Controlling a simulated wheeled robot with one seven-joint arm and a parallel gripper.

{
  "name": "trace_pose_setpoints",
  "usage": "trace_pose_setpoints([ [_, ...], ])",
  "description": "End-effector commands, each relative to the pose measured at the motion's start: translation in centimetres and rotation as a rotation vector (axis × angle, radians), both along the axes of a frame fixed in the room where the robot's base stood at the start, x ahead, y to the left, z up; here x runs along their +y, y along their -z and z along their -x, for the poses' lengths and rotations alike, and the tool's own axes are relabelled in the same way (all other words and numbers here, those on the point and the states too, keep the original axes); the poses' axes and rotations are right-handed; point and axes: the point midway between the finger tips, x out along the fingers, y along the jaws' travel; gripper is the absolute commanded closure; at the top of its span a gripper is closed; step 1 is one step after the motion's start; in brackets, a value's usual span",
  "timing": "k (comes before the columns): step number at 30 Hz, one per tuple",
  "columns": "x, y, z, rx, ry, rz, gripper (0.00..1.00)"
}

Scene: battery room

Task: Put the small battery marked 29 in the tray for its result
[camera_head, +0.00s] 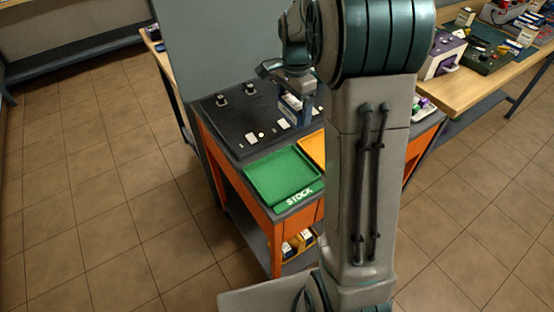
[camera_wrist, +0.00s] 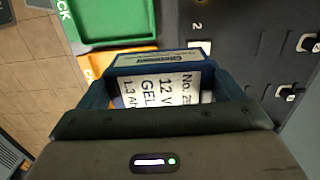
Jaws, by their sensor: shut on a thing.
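My gripper (camera_head: 297,103) is over the black test panel (camera_head: 238,115) on the orange workbench. In the wrist view, my gripper (camera_wrist: 165,84) is shut on the small battery (camera_wrist: 160,90), whose white label reads "No. 29", "12 V", "GEL" and "1.3 A", partly cut off. In the head view the battery is hard to make out between the fingers. I cannot tell whether it touches the panel. The green tray (camera_head: 265,175) marked STOCK is empty at the bench's front. A yellow-orange tray (camera_head: 312,147) lies beside it, mostly hidden by my arm.
The panel carries knobs and small pale parts; a "2" (camera_wrist: 197,26) is printed on it in the wrist view. Several batteries lie on the bench's lower shelf (camera_head: 296,243). A wooden table (camera_head: 475,85) with equipment stands at right. The tiled floor at left is clear.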

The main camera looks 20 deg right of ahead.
Motion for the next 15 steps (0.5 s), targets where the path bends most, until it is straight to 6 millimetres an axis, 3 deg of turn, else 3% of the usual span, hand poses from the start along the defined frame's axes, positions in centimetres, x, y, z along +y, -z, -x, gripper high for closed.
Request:
trace_pose_setpoints([
  [15, 4.7, 5.1, 7.7, 0.001, 0.002, -0.001, 0.6],
])
